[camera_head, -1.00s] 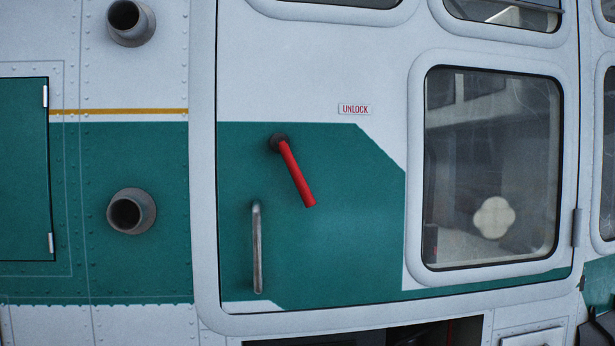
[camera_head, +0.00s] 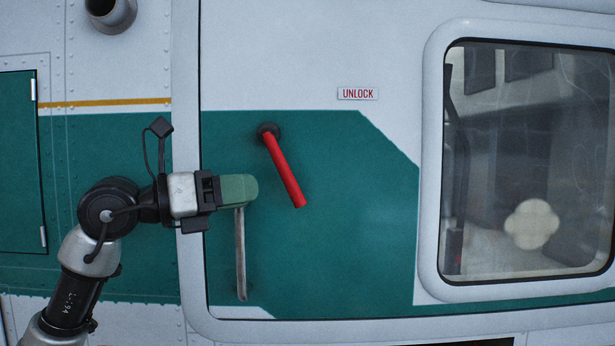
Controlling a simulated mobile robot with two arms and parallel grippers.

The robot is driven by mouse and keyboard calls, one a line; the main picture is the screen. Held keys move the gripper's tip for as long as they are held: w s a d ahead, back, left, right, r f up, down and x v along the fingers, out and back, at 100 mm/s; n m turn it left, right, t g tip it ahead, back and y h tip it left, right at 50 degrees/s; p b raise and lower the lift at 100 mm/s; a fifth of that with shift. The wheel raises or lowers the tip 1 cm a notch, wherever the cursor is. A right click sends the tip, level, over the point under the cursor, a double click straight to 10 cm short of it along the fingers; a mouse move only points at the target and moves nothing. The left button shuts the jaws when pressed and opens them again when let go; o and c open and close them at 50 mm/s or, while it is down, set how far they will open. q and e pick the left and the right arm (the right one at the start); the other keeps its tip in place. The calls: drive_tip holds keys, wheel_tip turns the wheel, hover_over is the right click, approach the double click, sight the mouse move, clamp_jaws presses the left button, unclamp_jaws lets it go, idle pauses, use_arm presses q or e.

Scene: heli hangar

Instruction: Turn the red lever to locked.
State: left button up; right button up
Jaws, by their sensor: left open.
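The red lever (camera_head: 285,172) is on the green part of the helicopter door. It hangs from a dark round pivot at its upper left and slants down to the right. A small label reading UNLOCK (camera_head: 357,93) is above it to the right. My left gripper (camera_head: 252,189) comes in from the left, below and left of the lever, apart from it in the picture. It is seen side-on, so the gap between its fingers does not show. It overlaps the top of the metal door handle; I cannot tell whether they touch. My right gripper is not in view.
The vertical metal door handle (camera_head: 240,255) stands out below my left gripper. A framed window (camera_head: 530,160) fills the right of the door. A grey pipe stub (camera_head: 111,13) sticks out at the upper left. The green panel right of the lever is clear.

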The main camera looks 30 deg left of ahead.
sight(288, 178)
use_arm(q)
drive_tip(key=w+p, duration=0.1)
drive_tip(key=w, duration=0.1)
drive_tip(key=w+d+r+y+p, duration=0.1)
drive_tip(key=w+p, duration=0.1)
drive_tip(key=w, duration=0.1)
drive_tip(key=w+d+y+p, duration=0.1)
drive_tip(key=w, duration=0.1)
drive_tip(key=shift+w+d+r+n+t+p, duration=0.1)
drive_tip(key=shift+w+r+n+t+p, duration=0.2)
drive_tip(key=shift+r+p, duration=0.1)
drive_tip(key=shift+w+d+f, duration=0.1)
drive_tip(key=shift+w+d, duration=0.15)
drive_tip(key=shift+w, duration=0.25)
drive_tip(key=shift+c, duration=0.6)
clamp_jaws()
